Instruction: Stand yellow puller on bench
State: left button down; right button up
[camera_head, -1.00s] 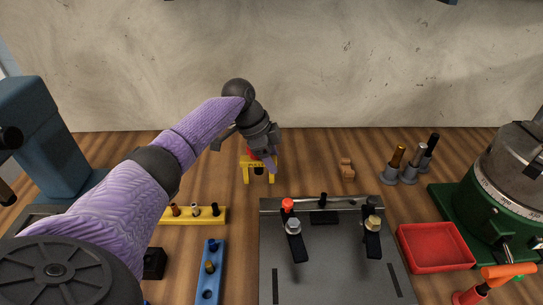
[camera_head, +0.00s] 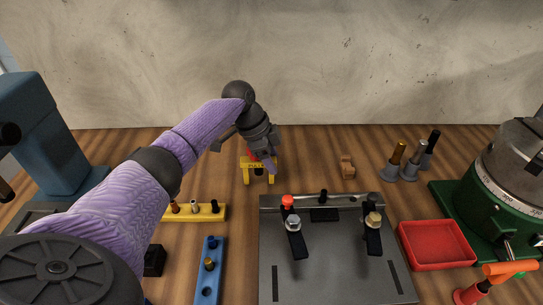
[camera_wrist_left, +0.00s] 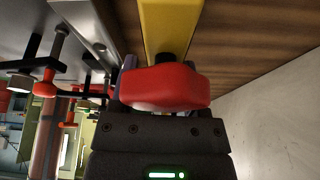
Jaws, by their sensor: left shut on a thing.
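The yellow puller (camera_head: 246,174) is upright with its legs down, behind the grey plate in the head view. Its feet are at or very near the wooden bench (camera_head: 215,178); I cannot tell whether they bear on it. My left gripper (camera_head: 262,154) comes from above and is shut on the puller's red top, which is partly hidden by the fingers. In the left wrist view the red top (camera_wrist_left: 165,88) fills the space at the jaws, and the yellow body (camera_wrist_left: 170,25) stretches away toward the wood. My right gripper is not in view.
A grey plate with clamps (camera_head: 325,270) lies in front of the puller. A yellow rack (camera_head: 193,214) and a blue rack (camera_head: 208,285) are to its left. The wall is behind.

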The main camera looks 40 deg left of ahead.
pick_arm(q)
jog(key=shift+f, duration=0.4)
grip_release()
